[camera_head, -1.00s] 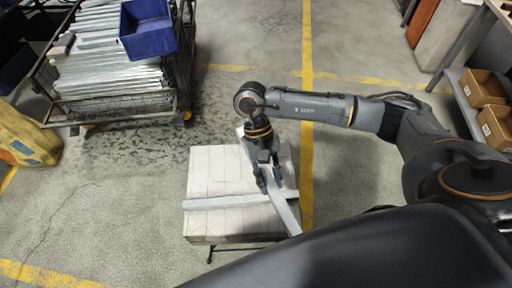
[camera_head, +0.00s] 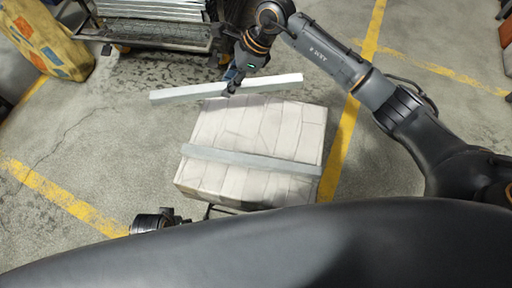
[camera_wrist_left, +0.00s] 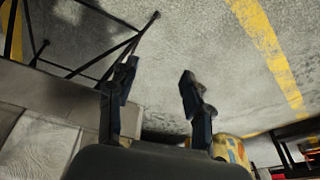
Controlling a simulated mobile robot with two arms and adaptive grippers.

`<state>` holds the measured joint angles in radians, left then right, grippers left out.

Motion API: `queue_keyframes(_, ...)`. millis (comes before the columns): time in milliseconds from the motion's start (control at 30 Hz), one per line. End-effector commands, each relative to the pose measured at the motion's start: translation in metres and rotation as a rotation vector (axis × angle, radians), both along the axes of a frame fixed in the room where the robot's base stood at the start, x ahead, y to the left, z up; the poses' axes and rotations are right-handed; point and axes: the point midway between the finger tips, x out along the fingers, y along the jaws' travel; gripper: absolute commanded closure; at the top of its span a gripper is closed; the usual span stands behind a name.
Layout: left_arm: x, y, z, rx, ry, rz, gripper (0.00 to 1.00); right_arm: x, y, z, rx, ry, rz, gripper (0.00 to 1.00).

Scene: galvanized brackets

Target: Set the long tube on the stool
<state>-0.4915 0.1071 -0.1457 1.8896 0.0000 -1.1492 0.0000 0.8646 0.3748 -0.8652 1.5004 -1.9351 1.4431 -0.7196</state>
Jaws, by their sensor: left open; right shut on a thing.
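The stool (camera_head: 255,125) has a pale, cracked-looking square top and dark thin legs. One light grey tube (camera_head: 250,160) lies across its top, left to right. My right gripper (camera_head: 232,88) is shut on another long pale tube (camera_head: 185,92), near its middle. This held tube hangs crosswise around the stool's far edge, apparently above it, its left end sticking out past the stool. My left gripper (camera_head: 180,219) shows partly near the stool's front left corner. In the left wrist view it (camera_wrist_left: 156,82) is open and empty, beside the stool's edge (camera_wrist_left: 45,93).
A wire cart (camera_head: 165,35) with stacked metal pieces stands at the back left. A yellow patterned object (camera_head: 45,38) stands left of it. Yellow lines mark the concrete floor. The floor left of the stool is clear.

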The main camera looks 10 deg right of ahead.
Motion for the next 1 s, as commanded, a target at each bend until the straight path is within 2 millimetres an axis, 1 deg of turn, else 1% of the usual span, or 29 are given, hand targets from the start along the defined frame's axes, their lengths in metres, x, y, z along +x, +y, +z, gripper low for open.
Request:
queue_keyframes(33,0.003,0.000,0.002,-0.001,-0.012,0.001,0.50,0.008,0.010,-0.006,0.006,-0.007,-0.059,1.00)
queue_keyframes(200,0.005,0.000,0.028,-0.002,-0.026,0.004,0.50,0.027,0.026,-0.007,0.004,-0.004,-0.238,1.00)
queue_keyframes(300,0.005,0.001,0.038,-0.002,-0.031,0.005,0.50,0.033,0.031,-0.006,0.003,-0.003,-0.298,1.00)
queue_keyframes(400,0.004,0.001,0.043,-0.001,-0.033,0.005,0.50,0.033,0.029,-0.007,0.002,-0.001,-0.328,1.00)
queue_keyframes(467,0.004,0.001,0.045,-0.001,-0.033,0.005,0.50,0.029,0.024,-0.011,0.001,0.001,-0.333,1.00)
queue_keyframes(567,0.004,0.001,0.047,-0.001,-0.033,0.005,0.50,0.017,0.007,-0.020,-0.001,0.003,-0.336,1.00)
queue_keyframes(833,0.004,0.001,0.053,-0.002,-0.038,0.006,0.50,-0.021,-0.045,-0.049,-0.003,0.002,-0.335,1.00)
queue_keyframes(900,0.003,0.001,0.059,-0.002,-0.043,0.006,0.50,-0.027,-0.053,-0.065,-0.002,0.004,-0.335,1.00)
queue_keyframes(1000,0.002,0.002,0.067,-0.002,-0.047,0.008,0.50,-0.035,-0.063,-0.080,-0.001,0.003,-0.333,1.00)
